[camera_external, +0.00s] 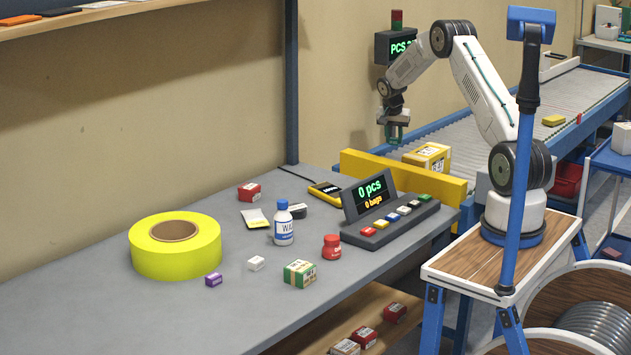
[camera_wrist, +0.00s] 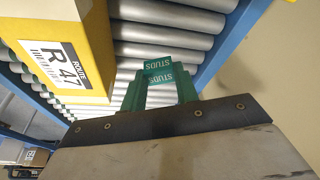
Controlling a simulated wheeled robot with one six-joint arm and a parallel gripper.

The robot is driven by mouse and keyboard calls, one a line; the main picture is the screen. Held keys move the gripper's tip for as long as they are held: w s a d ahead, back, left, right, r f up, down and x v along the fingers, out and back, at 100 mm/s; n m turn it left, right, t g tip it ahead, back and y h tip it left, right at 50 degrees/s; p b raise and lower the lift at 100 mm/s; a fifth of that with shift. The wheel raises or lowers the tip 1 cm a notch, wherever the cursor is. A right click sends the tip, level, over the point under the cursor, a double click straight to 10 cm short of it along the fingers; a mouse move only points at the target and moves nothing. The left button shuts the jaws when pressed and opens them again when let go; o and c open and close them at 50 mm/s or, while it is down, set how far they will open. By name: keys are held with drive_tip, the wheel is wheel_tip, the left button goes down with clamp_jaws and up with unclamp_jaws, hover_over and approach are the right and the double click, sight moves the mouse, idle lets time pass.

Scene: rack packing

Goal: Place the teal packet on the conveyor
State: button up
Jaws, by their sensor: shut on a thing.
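The teal packet (camera_wrist: 158,69), with white STUDS lettering, shows between my green fingertips in the wrist view. My gripper (camera_wrist: 160,92) is shut on it. In the external view my gripper (camera_external: 396,138) hangs above the near end of the conveyor, and the packet is too small there to tell from the fingers. The conveyor (camera_external: 478,120) has grey metal rollers and blue side rails. Its rollers (camera_wrist: 168,28) fill the background behind the packet in the wrist view, with a gap below the packet that I cannot measure.
A yellow box (camera_external: 428,157) labelled R 47 stands on the conveyor close to my gripper; it also shows in the wrist view (camera_wrist: 60,50). A yellow barrier (camera_external: 400,176) edges the table side. A small yellow item (camera_external: 553,120) lies farther along; rollers between are clear.

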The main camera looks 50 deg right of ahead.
drive_tip(key=shift+f, duration=4.95)
drive_tip(key=shift+f, duration=0.15)
drive_tip(key=o, duration=1)
drive_tip(key=shift+c, duration=0.2)
